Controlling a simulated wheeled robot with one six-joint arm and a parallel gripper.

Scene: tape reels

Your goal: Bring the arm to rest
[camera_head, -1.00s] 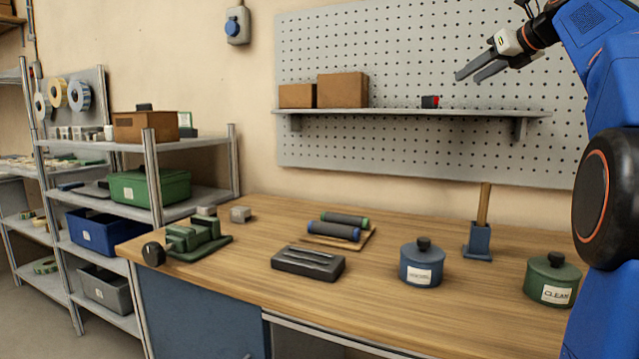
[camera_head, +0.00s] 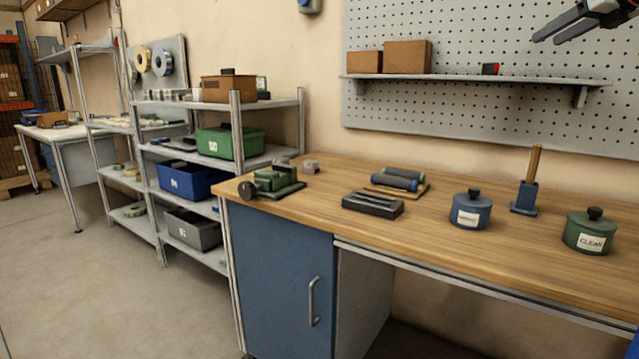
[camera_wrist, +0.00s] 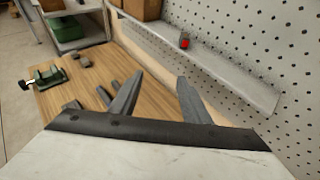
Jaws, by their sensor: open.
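My gripper (camera_head: 562,28) shows at the top right of the head view, raised in front of the pegboard and above the shelf's right part. In the wrist view its two fingers (camera_wrist: 152,100) stand apart with nothing between them. Most of my arm is outside the head view; a bit of blue shows at the lower right corner.
The wooden bench (camera_head: 330,215) holds a green vise (camera_head: 272,182), a black tray (camera_head: 372,205), rollers (camera_head: 402,180), a blue pot (camera_head: 470,212) and a green pot (camera_head: 588,232). The pegboard shelf (camera_head: 540,82) carries boxes and a small red-black item (camera_head: 490,69). Floor at left is clear.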

